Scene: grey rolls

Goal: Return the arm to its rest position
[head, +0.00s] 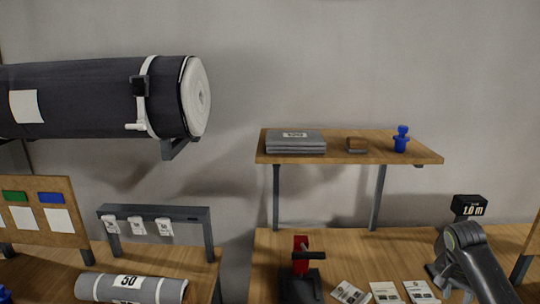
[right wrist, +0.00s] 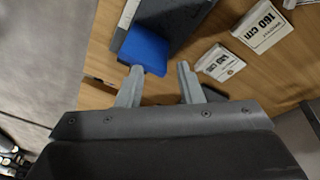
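My right gripper (right wrist: 158,78) shows in the right wrist view with its two fingers apart and nothing between them. It is over the front edge of a wooden table. In the head view my right arm (head: 475,262) is bent at the lower right, over the table; its fingertips cannot be made out there. My left gripper is not in view.
A blue block (right wrist: 143,50) on a dark base lies just beyond the left finger. White cards (right wrist: 220,63) lie to the right. In the head view a red-and-black tool (head: 301,255) stands on the table, below a shelf (head: 350,160). A large dark roll (head: 90,90) hangs at left.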

